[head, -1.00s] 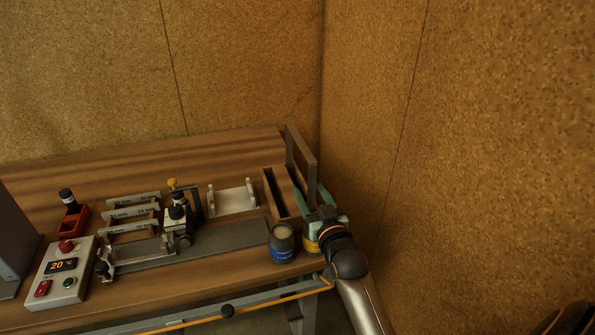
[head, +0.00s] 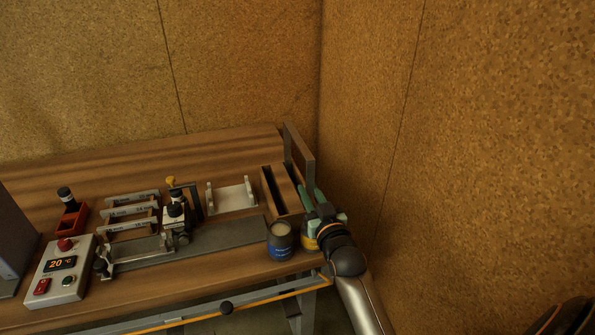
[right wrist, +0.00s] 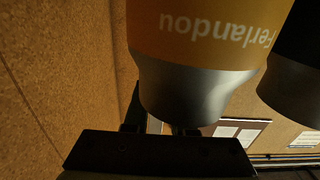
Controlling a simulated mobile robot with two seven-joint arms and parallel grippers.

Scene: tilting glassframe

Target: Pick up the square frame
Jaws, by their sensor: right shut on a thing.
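The square frame (head: 289,131) is a thin grey upright frame at the back right end of the bench, close to the cork wall. My right gripper (head: 309,183) reaches it from the front with its green fingers. It is shut on the frame's lower, near side. The fingers hide part of that side, so I cannot tell whether the frame is clear of the slotted wooden holder (head: 289,203) beside it. My left gripper is not in view.
A dark blue can (head: 281,243) and a yellow can (head: 308,243) stand close to my right gripper. A white cradle (head: 233,198), a clamp fixture (head: 176,216) and a control box (head: 60,267) lie left. The cork wall (head: 380,100) is close on the right.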

